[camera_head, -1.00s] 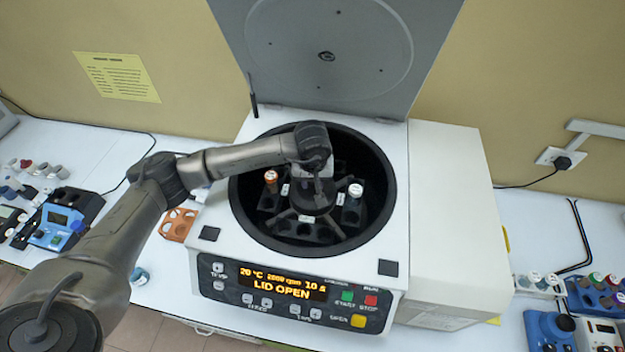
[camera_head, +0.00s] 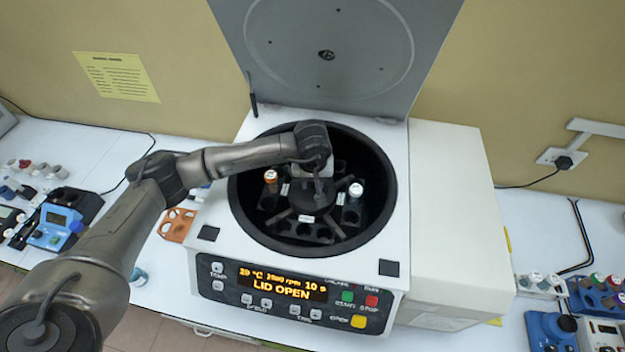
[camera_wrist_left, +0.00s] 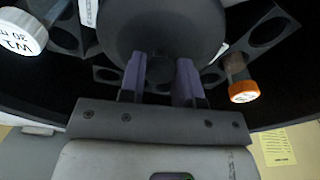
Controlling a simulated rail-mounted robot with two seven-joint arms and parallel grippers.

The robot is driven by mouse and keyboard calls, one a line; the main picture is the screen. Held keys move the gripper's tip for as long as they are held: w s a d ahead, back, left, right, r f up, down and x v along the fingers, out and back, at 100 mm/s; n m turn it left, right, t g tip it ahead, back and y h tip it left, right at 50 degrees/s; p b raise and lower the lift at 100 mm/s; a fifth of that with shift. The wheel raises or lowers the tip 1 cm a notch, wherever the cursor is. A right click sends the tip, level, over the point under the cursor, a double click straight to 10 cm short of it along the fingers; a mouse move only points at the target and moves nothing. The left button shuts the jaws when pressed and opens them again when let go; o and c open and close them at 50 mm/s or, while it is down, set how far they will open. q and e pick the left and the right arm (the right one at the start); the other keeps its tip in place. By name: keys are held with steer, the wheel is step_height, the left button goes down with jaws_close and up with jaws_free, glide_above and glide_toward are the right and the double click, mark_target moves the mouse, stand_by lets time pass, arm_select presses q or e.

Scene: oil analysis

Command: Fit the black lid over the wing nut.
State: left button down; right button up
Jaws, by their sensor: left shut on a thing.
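The black lid (camera_wrist_left: 165,28) is a dark round piece above the middle of the centrifuge rotor (camera_head: 333,228). In the head view the lid (camera_head: 311,197) shows below my left wrist, partly covered by it. My left gripper (camera_wrist_left: 160,75) has its two purple-grey fingers shut on the lid's middle grip. The wing nut is hidden under the lid and gripper. I cannot tell whether the lid touches the rotor. My right gripper is out of view.
The centrifuge (camera_head: 222,262) stands open with its cover (camera_head: 330,85) raised behind. An orange-capped tube (camera_head: 270,177) and a white-capped tube (camera_head: 355,190) stand in the rotor on either side of the lid. The bowl rim surrounds my wrist.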

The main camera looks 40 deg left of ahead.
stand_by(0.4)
arm_select(q)
steer(key=c, duration=0.9)
jaws_free()
steer(key=shift+c, duration=0.2)
steer(key=o, duration=0.7)
steer(key=shift+r, duration=0.1)
steer(key=shift+r+p, duration=0.5)
steer(key=shift+r, duration=0.35)
steer(key=shift+r+p, duration=1.05)
steer(key=shift+r, duration=1.5)
